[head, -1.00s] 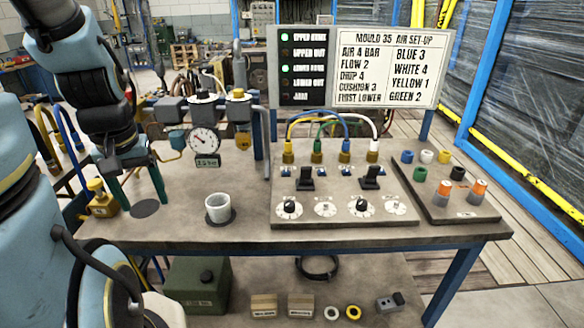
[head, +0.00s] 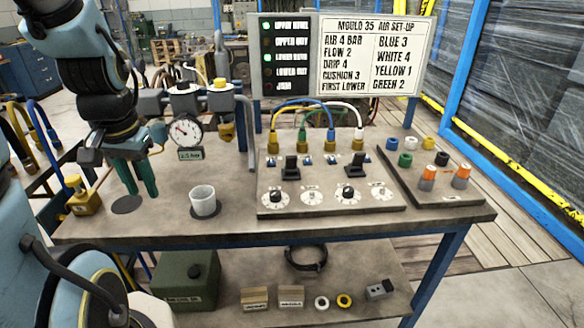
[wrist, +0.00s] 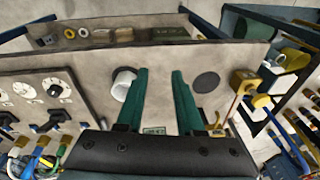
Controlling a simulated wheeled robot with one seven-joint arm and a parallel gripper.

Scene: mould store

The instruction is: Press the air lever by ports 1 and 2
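The valve panel (head: 340,199) on the bench carries two black levers. The left lever (head: 291,167) stands in front of the yellow and green hose ports, the left pair; the right lever (head: 355,166) stands in front of the blue and white ones. Port numbers are too small to read. Both levers look alike in tilt. My gripper (head: 142,196) hangs over the bench's left part, left of the white cup and well apart from the levers. In the wrist view its two green fingers (wrist: 158,72) are apart with nothing between them. The left lever also shows there (wrist: 57,118).
A white cup (head: 203,201) stands between my gripper and the panel. A pressure gauge (head: 186,130) and regulators stand behind. Four hoses arch above the ports. Dials line the panel's front. A tray (head: 455,200) with coloured caps lies at right. The sign board (head: 372,60) stands behind.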

